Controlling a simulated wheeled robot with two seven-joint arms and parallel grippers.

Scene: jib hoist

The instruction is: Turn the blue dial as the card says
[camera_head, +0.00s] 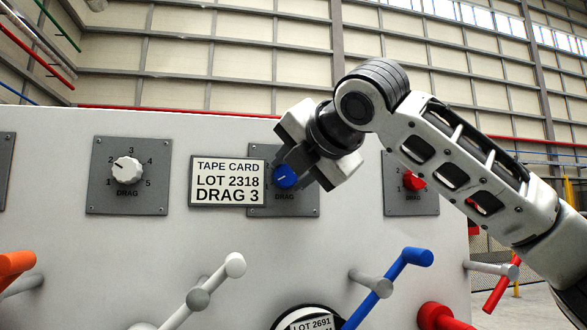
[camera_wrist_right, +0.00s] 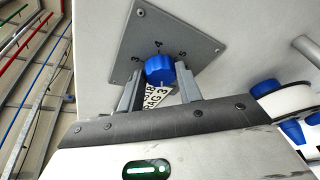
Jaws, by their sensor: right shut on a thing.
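The blue dial (camera_head: 286,177) sits on a grey plate (camera_head: 257,209) on the panel, partly hidden by my right gripper (camera_head: 288,173). In the right wrist view the blue dial (camera_wrist_right: 160,69) is between the fingers of my right gripper (camera_wrist_right: 159,85), which is shut on it. The numbers 3, 4 and 5 show on the plate there. A short white mark shows on the dial in the head view; I cannot tell which number it points at. The tape card (camera_head: 228,182), left of the dial, reads "LOT 2318 DRAG 3". My left gripper is not in view.
A white dial (camera_head: 127,170) is to the left and a red dial (camera_head: 413,181) to the right on like plates. Below stand a white crank (camera_head: 198,298), a blue crank (camera_head: 388,285) and an orange handle (camera_head: 15,265).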

